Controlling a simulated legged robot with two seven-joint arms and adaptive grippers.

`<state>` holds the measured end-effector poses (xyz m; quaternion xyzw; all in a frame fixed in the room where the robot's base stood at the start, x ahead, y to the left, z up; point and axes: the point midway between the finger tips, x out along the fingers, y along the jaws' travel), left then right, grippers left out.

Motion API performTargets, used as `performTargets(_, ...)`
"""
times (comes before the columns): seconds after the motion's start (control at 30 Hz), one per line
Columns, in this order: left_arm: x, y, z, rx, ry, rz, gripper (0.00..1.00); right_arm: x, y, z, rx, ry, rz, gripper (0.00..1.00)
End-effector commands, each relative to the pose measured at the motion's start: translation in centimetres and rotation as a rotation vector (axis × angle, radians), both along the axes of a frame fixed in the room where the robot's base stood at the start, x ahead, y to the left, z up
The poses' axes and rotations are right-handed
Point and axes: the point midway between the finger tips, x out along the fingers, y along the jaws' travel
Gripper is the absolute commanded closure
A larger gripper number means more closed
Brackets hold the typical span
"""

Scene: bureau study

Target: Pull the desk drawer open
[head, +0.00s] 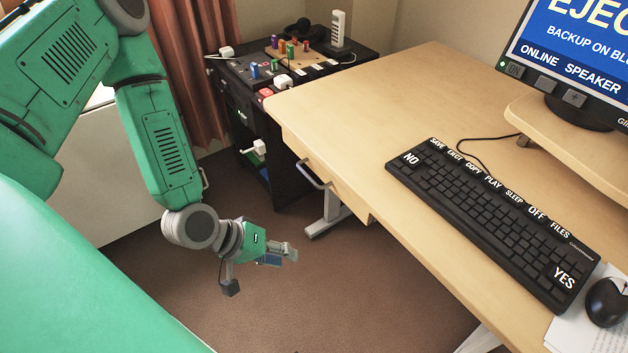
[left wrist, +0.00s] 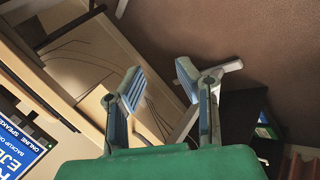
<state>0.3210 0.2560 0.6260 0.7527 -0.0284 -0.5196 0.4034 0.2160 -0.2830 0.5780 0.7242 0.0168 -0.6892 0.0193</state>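The desk drawer (head: 340,190) is under the left edge of the wooden desk and looks shut. Its curved metal handle (head: 313,176) sticks out from its front. My left gripper (head: 290,254) hangs over the floor, below and a little left of the handle, apart from it. In the left wrist view, my left gripper (left wrist: 160,78) has its two blue-padded fingers spread, with nothing held between them. I cannot make out the handle clearly in that view. My right gripper is in neither view.
The desk (head: 400,95) carries a labelled keyboard (head: 490,215), a mouse (head: 606,302) and a monitor (head: 575,55). A dark cabinet (head: 275,175) with plugs and switches stands behind the drawer. A metal desk leg (head: 330,212) is near the handle. Open carpet (head: 330,290) lies around my gripper.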

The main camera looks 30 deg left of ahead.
Motion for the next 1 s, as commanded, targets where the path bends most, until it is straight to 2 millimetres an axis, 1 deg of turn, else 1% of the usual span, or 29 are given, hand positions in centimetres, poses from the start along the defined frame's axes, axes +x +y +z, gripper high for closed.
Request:
performTargets(0.03, 1.3, 0.8, 0.0, -0.060, -0.041, 0.069, 0.71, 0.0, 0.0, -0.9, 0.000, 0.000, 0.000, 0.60)
performTargets(0.17, 4.1, 3.1, 1.6, -0.222, -0.158, 0.222, 0.71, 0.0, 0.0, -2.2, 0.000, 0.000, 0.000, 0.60)
performTargets(0.2, 4.8, 4.0, 2.1, -0.267, -0.196, 0.266, 0.71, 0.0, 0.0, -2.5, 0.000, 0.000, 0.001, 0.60)
performTargets(0.3, 6.0, 6.3, 3.5, -0.368, -0.286, 0.359, 0.71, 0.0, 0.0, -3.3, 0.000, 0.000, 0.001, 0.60)
performTargets(0.4, 6.6, 8.3, 4.6, -0.440, -0.361, 0.427, 0.71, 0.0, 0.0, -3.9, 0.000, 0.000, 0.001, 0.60)
performTargets(0.5, 6.9, 9.6, 5.4, -0.484, -0.413, 0.467, 0.71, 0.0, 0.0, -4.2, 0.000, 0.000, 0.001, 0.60)
performTargets(0.6, 7.0, 10.2, 5.9, -0.506, -0.438, 0.485, 0.71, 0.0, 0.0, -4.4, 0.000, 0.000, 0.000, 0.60)
performTargets(0.67, 7.1, 10.3, 5.9, -0.510, -0.445, 0.487, 0.71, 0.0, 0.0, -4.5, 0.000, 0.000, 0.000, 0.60)
performTargets(0.77, 7.9, 10.0, 5.6, -0.512, -0.445, 0.484, 0.71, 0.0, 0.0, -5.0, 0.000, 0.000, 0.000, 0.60)
performTargets(0.87, 9.3, 9.4, 5.1, -0.514, -0.444, 0.482, 0.71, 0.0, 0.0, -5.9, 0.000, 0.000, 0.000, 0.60)
performTargets(1.0, 11.9, 8.3, 4.3, -0.513, -0.443, 0.481, 0.71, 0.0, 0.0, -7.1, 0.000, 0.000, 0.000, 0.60)
